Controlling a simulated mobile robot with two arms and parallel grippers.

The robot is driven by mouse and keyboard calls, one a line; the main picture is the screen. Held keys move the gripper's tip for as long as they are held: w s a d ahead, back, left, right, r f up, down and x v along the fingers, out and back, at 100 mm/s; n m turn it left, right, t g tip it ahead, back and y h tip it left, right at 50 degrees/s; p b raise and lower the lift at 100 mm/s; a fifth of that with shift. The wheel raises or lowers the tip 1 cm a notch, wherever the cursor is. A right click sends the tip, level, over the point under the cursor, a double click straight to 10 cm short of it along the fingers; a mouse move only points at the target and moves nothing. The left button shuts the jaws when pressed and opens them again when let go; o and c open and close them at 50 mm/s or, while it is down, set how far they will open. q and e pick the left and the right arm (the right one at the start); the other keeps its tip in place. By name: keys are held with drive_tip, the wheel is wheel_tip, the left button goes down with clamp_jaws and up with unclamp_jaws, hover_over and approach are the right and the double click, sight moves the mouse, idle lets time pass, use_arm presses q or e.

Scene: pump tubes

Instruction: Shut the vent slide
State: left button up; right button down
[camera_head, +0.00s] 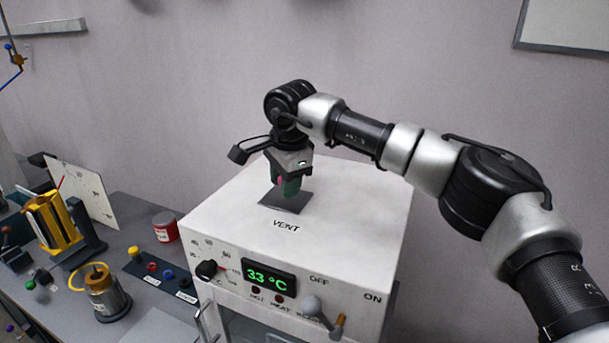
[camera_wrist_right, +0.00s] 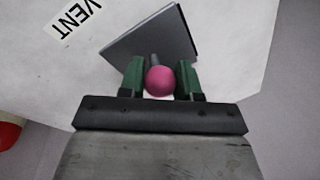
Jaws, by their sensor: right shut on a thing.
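The vent slide (camera_head: 287,201) is a dark grey square plate on top of the white box (camera_head: 345,205), behind the printed word VENT. It also shows in the right wrist view (camera_wrist_right: 178,35), with a pink round knob (camera_wrist_right: 160,81) on a short stem. My right gripper (camera_head: 288,187) points down over the plate, and its green fingers are shut on the knob from both sides, as the right wrist view (camera_wrist_right: 160,80) shows. Any opening under the plate is hidden. My left gripper is not in view.
On the bench at left stand a red jar (camera_head: 165,227), a brass-topped pot (camera_head: 105,293) and a yellow rack (camera_head: 50,220). The box top around the plate is clear.

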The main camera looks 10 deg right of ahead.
drive_tip(key=shift+w+a+r, duration=0.15)
drive_tip(key=shift+w+a, duration=0.25)
drive_tip(key=shift+a, duration=0.15)
drive_tip(key=shift+s, duration=0.15)
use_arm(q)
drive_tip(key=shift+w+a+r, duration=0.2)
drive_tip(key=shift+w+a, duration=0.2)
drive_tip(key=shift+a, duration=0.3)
use_arm(e)
drive_tip(key=shift+d, duration=0.1)
drive_tip(key=c, duration=1.2)
unclamp_jaws()
drive_tip(key=o, duration=0.4)
drive_tip(key=shift+a, duration=0.25)
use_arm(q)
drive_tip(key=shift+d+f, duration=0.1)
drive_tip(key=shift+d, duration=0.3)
use_arm(e)
drive_tip(key=shift+d, duration=0.15)
drive_tip(key=shift+r, duration=0.15)
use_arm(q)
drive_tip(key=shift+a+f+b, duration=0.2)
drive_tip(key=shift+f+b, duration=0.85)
use_arm(e)
drive_tip(key=r, duration=0.3)
drive_tip(key=s+r, duration=0.1)
drive_tip(key=r, duration=0.6)
drive_tip(key=shift+s+d, duration=0.3)
